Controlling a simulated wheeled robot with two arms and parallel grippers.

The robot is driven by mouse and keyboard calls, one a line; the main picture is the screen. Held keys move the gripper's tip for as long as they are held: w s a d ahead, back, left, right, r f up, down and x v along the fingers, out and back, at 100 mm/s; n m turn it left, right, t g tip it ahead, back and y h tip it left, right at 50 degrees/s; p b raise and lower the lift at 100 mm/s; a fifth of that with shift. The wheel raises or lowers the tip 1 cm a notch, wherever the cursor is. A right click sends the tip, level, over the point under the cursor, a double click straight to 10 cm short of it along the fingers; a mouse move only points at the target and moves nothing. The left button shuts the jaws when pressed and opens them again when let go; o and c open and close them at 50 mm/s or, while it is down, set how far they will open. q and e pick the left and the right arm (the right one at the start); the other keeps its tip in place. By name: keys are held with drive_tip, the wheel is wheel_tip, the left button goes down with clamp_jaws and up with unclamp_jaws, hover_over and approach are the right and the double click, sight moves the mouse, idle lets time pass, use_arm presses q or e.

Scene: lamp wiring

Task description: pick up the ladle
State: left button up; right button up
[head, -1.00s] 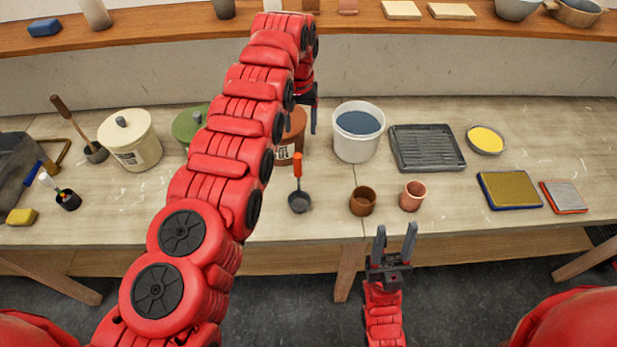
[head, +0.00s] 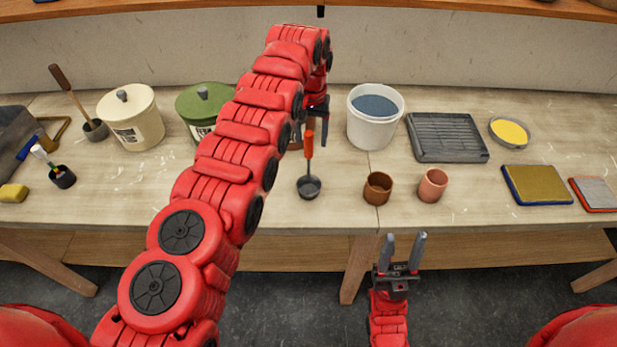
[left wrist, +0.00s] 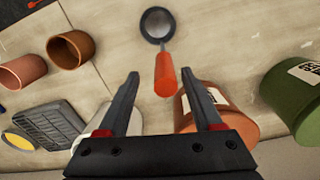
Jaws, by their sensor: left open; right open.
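In the left wrist view the ladle's handle (left wrist: 165,75) points toward the gap between my left gripper's fingers, with the bowl farther off. My right gripper (head: 403,247) is open and empty, in front of the bench edge, away from the ladle.
A terracotta canister (left wrist: 224,110) stands close beside my left fingers. A white bucket (head: 372,128), brown cup (head: 377,188) and pink cup (head: 432,185) stand right of the ladle. A green canister (head: 200,105) and cream canister (head: 135,118) stand left. A grey ribbed tray (head: 447,137) lies farther right.

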sight(309, 150)
use_arm(q)
drive_tip(key=shift+a+f+p, duration=0.1)
drive_tip(key=shift+f+p, duration=0.45)
drive_tip(key=shift+p, duration=0.1)
drive_tip(key=f, duration=0.1)
drive_tip(key=f+p, duration=0.1)
drive_tip(key=f, duration=0.1)
drive_tip(key=shift+s+a+p, duration=0.1)
drive_tip(key=shift+a+p, duration=0.15)
drive_tip(key=shift+p, duration=0.15)
drive_tip(key=shift+f, duration=0.45)
clamp_jaws()
